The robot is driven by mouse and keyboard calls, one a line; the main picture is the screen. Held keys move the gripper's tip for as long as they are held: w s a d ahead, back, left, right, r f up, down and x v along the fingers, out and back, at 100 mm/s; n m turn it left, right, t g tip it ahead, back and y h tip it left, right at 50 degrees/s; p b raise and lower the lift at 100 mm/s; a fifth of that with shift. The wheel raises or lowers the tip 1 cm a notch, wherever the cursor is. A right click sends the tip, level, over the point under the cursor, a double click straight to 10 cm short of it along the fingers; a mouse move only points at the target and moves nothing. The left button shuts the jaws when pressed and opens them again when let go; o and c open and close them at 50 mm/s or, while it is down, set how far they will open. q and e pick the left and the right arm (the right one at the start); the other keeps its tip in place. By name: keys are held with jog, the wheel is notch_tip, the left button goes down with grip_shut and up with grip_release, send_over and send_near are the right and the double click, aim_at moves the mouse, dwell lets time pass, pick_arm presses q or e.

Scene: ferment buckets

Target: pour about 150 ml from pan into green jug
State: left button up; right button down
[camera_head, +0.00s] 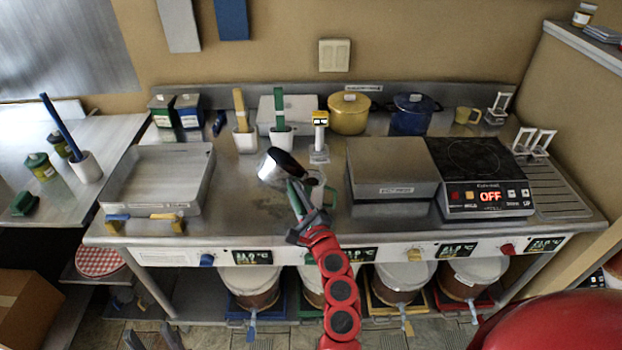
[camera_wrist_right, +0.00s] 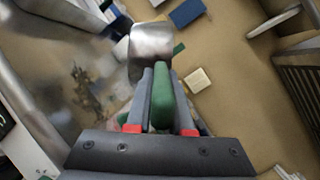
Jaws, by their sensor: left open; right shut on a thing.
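My right gripper (camera_head: 299,212) is shut on the green handle (camera_wrist_right: 160,100) of a small metal pan (camera_head: 268,170). The pan is held above the steel worktop, tilted, with its dark round side toward the upper right. The pan's metal body also shows ahead of the fingers in the right wrist view (camera_wrist_right: 150,48). A clear jug with a green handle (camera_head: 329,197) stands just right of the pan, partly hidden by the pan and gripper. I cannot see any liquid flowing or the level in the jug. My left gripper (camera_head: 152,340) is low at the bottom left, open and empty.
A shallow metal tray (camera_head: 205,182) stands left. A closed steel box (camera_head: 392,165) and an induction hob (camera_head: 478,172) reading OFF stand right. A yellow pot (camera_head: 348,114), a blue pot (camera_head: 410,115) and a small yellow-topped device (camera_head: 320,133) stand behind. Lidded buckets (camera_head: 249,281) sit below.

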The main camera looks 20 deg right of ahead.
jog(key=shift+d+r+m, duration=0.2)
jog(key=shift+r+m, duration=0.05)
jog(key=shift+m, duration=0.25)
jog(key=shift+d+f+m, duration=0.15)
jog(key=shift+f+m, duration=0.1)
jog(key=shift+m, duration=0.25)
dwell(0.7)
jog(key=a+f+n+b, duration=0.4)
jog(key=a+f+n, duration=0.2)
jog(key=n, duration=0.2)
jog(key=shift+a+n+g+y, duration=0.15)
jog(key=shift+n+g+y, duration=0.15)
jog(key=shift+g, duration=0.1)
dwell(1.3)
jog(key=shift+a+f+n, duration=0.4)
jog(key=shift+a+n, duration=0.4)
jog(key=shift+n, duration=0.2)
dwell(2.0)
